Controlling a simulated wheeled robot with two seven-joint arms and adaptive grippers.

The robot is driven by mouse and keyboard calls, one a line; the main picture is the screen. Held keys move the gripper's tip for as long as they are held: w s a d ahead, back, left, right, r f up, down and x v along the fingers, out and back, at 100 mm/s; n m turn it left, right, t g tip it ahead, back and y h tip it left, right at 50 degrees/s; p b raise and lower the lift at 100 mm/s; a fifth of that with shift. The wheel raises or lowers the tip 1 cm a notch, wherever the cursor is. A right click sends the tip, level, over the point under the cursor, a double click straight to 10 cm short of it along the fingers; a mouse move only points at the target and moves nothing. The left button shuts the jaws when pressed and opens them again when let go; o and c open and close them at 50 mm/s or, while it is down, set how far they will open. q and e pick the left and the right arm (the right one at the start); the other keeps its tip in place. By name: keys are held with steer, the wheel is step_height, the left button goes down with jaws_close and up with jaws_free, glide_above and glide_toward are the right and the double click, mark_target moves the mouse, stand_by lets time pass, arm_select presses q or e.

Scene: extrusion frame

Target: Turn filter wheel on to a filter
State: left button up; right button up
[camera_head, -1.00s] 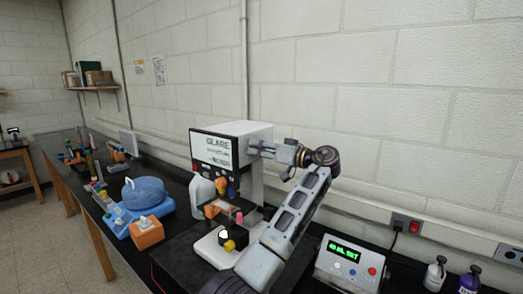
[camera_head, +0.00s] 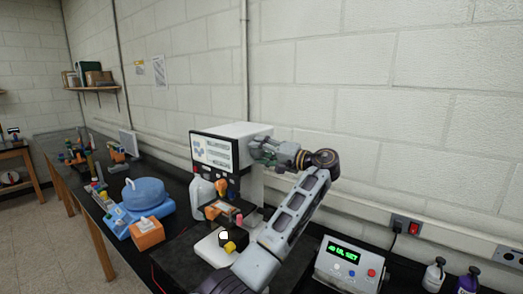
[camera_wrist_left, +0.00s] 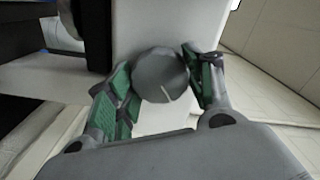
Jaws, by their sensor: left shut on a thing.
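The filter wheel shows in the left wrist view as a round grey knob (camera_wrist_left: 160,72) with a short white line near its lower edge. It sits on the right side of a white instrument (camera_head: 252,134) with a lit front screen (camera_head: 214,151). My left gripper (camera_head: 262,151) is at that side, its green-padded fingers on either side of the knob, shut on it. The knob is hidden by the gripper in the head view. The screen shows grey shapes and lines of text too small to read. My right gripper is not in view.
A control box (camera_head: 340,262) with a green display stands at the right. A blue round device (camera_head: 146,194), an orange box (camera_head: 148,234) and a white jug (camera_head: 202,191) stand left. The wall is close behind the instrument.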

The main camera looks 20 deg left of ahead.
arm_select(q)
steer(key=m, duration=0.4)
steer(key=shift+r+p, duration=0.1)
steer(key=shift+p, duration=0.2)
steer(key=shift+m, duration=1.6)
steer(key=o, duration=1)
steer(key=shift+o, duration=0.2)
steer(key=shift+d, duration=0.2)
steer(key=v, duration=1.1)
steer(key=shift+d, duration=0.35)
steer(key=shift+s, duration=0.1)
